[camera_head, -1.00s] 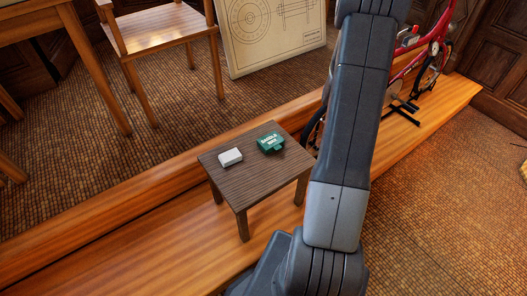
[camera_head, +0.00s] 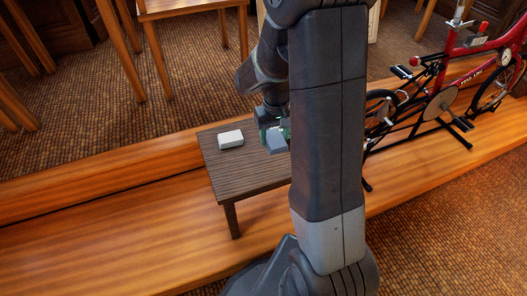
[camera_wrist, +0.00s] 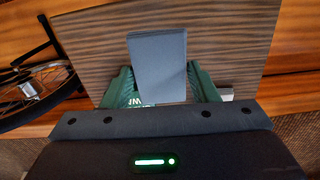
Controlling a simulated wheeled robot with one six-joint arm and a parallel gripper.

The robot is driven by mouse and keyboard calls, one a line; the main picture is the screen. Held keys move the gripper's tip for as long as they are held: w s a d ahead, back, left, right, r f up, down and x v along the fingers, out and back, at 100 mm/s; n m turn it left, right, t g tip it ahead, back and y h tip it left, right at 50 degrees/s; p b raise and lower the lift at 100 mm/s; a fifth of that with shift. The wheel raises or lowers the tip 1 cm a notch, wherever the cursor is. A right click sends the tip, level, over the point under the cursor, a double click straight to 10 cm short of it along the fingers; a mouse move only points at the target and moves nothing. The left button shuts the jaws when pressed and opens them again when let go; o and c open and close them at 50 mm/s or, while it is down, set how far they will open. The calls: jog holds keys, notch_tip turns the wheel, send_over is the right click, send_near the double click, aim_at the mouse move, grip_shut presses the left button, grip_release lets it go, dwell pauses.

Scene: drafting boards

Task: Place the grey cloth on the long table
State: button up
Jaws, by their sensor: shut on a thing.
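My gripper (camera_wrist: 160,88) is shut on the grey cloth (camera_wrist: 157,65), which looks like a flat, blue-grey folded block between the green fingers. In the head view the grey cloth (camera_head: 277,141) is over the right part of a small dark wooden table (camera_head: 225,165). I cannot tell whether it touches the top. White letters on green, probably of a green box (camera_wrist: 138,103), show at the cloth's lower edge in the wrist view; the rest of the box is hidden. I cannot tell which piece of furniture is the long table.
A small white block (camera_head: 231,139) lies on the dark table's left part. The table stands on a wooden platform (camera_head: 110,235). A red bicycle (camera_head: 450,85) stands to the right.

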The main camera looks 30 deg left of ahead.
aim_at(270, 166)
jog(key=shift+s+a+f, duration=0.2)
jog(key=shift+s+a, duration=0.05)
jog(key=shift+s, duration=0.1)
jog(key=shift+s+a+f+n, duration=0.1)
jog(key=shift+s+f+n, duration=0.1)
jog(key=shift+n, duration=0.1)
notch_tip(270, 166, down, 10)
jog(key=b, duration=0.3)
jog(key=shift+r, duration=0.25)
jog(key=shift+f, duration=0.2)
jog(key=o, duration=0.9)
jog(key=shift+o, duration=0.2)
